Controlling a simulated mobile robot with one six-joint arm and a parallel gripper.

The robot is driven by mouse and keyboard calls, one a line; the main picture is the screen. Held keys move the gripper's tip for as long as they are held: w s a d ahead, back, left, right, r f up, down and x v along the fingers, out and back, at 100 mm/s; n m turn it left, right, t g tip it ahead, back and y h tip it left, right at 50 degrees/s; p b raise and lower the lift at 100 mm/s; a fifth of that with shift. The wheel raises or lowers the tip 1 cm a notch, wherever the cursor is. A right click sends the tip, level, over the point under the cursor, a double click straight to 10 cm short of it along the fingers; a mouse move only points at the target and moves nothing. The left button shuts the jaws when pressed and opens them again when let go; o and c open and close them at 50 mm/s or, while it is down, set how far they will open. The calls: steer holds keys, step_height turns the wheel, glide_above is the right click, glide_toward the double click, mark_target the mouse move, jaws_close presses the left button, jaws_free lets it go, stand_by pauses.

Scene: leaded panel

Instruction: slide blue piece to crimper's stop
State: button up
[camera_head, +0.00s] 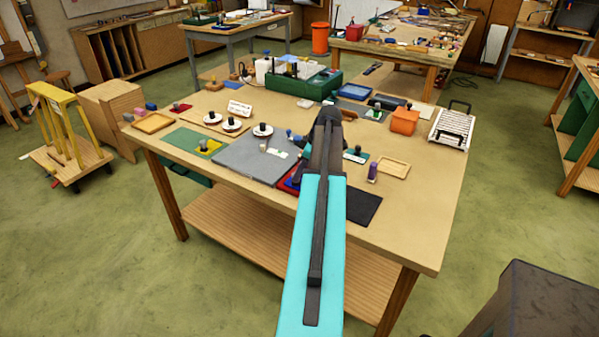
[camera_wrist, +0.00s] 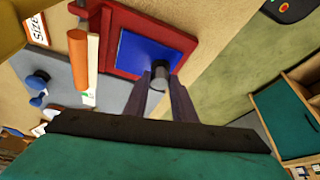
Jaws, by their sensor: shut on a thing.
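I cannot tell which part is the crimper's stop. In the head view, my arm hides the gripper tips and most of the piece; a bit of red and blue (camera_head: 289,181) shows beside it.
A grey mat (camera_head: 245,158) lies to the left on the bench, and a black mat (camera_head: 362,206) lies right of my arm. The bench's front edge (camera_head: 400,264) is near.

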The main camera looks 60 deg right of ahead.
steer(key=shift+d, duration=0.9)
stand_by(1.0)
steer(key=o, duration=1.1)
steer(key=shift+s+r, duration=0.1)
steer(key=shift+r, duration=0.05)
steer(key=shift+b+v, duration=2.1)
steer(key=shift+v, duration=4.7)
